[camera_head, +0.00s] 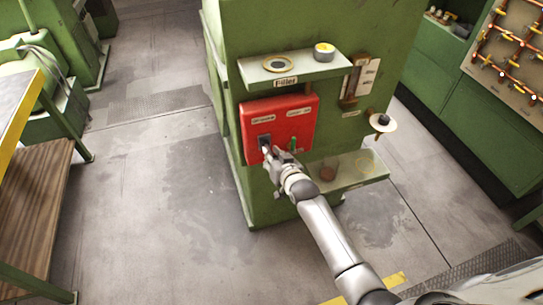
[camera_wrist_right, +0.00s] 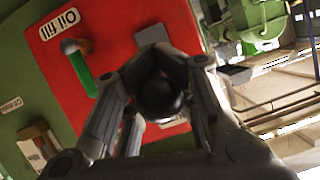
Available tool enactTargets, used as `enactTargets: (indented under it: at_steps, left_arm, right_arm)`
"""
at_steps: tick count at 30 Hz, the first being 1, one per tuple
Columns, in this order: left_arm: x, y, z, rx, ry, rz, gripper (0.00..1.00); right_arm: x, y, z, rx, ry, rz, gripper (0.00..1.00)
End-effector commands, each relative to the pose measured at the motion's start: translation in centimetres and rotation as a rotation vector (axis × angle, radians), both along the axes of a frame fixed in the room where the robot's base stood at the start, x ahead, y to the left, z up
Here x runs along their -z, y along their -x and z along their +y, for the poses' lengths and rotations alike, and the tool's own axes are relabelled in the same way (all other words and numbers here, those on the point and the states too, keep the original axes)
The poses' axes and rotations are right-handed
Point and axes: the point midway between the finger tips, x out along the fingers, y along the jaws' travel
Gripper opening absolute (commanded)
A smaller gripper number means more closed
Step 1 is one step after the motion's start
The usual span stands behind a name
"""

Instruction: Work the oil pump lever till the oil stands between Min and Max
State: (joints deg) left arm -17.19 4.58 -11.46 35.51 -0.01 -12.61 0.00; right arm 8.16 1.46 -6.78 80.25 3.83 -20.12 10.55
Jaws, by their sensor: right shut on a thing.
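A red panel (camera_head: 305,118) with white labels is on the front of the green machine. My left gripper is out of view.
A lower tray (camera_head: 350,181) juts out beside my right arm. A black knob on a white disc (camera_head: 381,121) is at the right. Open floor (camera_head: 165,220) lies left.

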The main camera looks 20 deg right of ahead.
Motion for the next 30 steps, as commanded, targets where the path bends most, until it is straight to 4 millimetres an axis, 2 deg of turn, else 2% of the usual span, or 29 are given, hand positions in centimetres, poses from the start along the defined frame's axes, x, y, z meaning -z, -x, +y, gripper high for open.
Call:
enactTargets:
  at_steps: [1, 5, 6, 9, 23, 30]
  left_arm:
    - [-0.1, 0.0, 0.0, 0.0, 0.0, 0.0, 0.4]
    - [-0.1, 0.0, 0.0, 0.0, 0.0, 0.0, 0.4]
    - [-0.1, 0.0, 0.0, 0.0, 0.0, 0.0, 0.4]
    - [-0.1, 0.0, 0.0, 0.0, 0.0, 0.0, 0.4]
    - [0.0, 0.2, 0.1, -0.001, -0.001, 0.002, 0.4]
    - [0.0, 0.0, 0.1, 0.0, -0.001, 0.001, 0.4]
  right_arm:
    - [-1.5, -0.7, -0.4, 0.004, 0.003, -0.036, 0.0]
    - [-1.5, -0.7, -0.4, 0.005, 0.003, -0.036, 0.0]
    - [-1.5, -0.7, -0.4, 0.005, 0.003, -0.036, 0.24]
    - [-1.5, -0.7, -0.4, 0.005, 0.003, -0.037, 0.34]
    - [-0.9, -0.3, -0.1, 0.002, 0.0, -0.022, 0.34]
    - [-1.5, 1.5, -0.4, 0.002, -0.001, -0.022, 0.34]
